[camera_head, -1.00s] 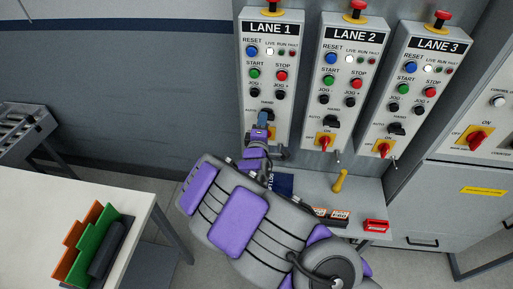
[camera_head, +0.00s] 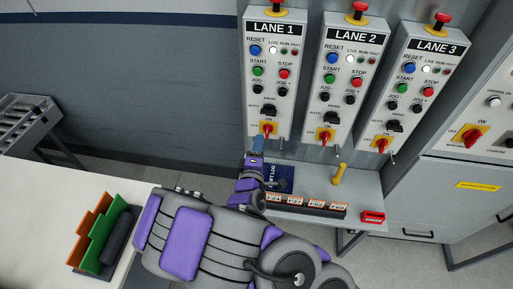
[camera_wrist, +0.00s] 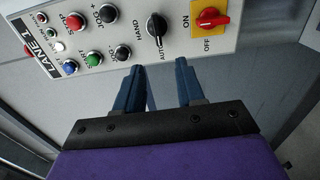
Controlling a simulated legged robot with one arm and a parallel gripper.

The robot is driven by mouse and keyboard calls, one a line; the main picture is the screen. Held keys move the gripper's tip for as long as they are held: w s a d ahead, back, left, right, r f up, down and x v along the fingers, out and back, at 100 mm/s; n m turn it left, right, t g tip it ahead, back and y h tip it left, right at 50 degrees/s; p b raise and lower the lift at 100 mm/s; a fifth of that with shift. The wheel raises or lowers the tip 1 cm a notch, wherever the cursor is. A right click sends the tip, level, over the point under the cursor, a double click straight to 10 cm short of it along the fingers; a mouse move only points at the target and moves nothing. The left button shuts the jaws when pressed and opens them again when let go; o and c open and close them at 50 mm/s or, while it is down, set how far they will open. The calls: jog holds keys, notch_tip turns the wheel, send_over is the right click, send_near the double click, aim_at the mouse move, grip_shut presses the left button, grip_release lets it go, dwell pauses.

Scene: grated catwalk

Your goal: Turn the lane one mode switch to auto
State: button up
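The lane one panel (camera_head: 272,75) is a light grey box with buttons and switches. Its mode switch (camera_head: 268,110) is a black knob with HAND and AUTO labels; the wrist view shows it from close by (camera_wrist: 156,25), at the top centre. Nothing is held.
A red rotary switch (camera_head: 267,128) on a yellow plate sits right below the mode switch. Lane 2 (camera_head: 356,37) and lane 3 (camera_head: 436,47) panels stand to the right. A shelf (camera_head: 310,178) below carries a blue book, a yellow-handled item and a red item.

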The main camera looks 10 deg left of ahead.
jog(key=shift+s+a+p, duration=0.1)
jog(key=shift+s+p, duration=1.4)
jog(key=s+d+f+m+g+h+b, duration=0.1)
jog(key=s+d+f+m+g+b, duration=0.1)
jog(key=d+f+m+g+b, duration=0.55)
jog(key=s+d+r+m+g+b, duration=0.1)
jog(key=s+d+r+m+g, duration=0.2)
jog(key=s, duration=0.7)
jog(key=s+d+r+m+g+y+b, duration=0.1)
jog(key=s+d+r+m+g, duration=0.3)
jog(key=s, duration=0.6)
jog(key=s+d+r+m+g+b, duration=0.1)
jog(key=s+d+r+m+g, duration=0.2)
jog(key=s, duration=0.7)
jog(key=d+r+g, duration=0.2)
jog(key=d+r, duration=0.1)
jog(key=shift+s+d+r+y+b, duration=0.15)
jog(key=shift+s+r+y+b, duration=0.15)
jog(key=shift+s+b, duration=0.1)
